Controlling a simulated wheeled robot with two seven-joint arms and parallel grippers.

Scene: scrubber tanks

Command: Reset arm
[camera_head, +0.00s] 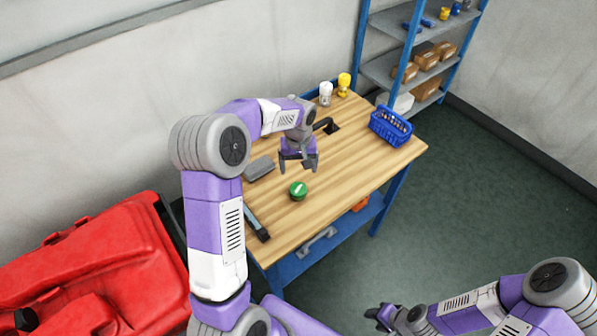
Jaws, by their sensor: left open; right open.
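My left gripper (299,163) is open and empty. It points down above the wooden workbench (365,158), behind a green round object (298,190) on the bench top. My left arm rises from the bottom of the view and bends over the left part of the bench. My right gripper (378,317) is low at the bottom right, out over the floor and away from the bench. It is open, and its fingers are small and partly hidden.
A blue basket (390,126) stands at the bench's right end. White and yellow bottles (326,93) stand at the back. A grey block (259,168) and a dark-ended tool (257,222) lie at the left. A red machine (95,265) fills the lower left. Shelves (420,65) stand behind.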

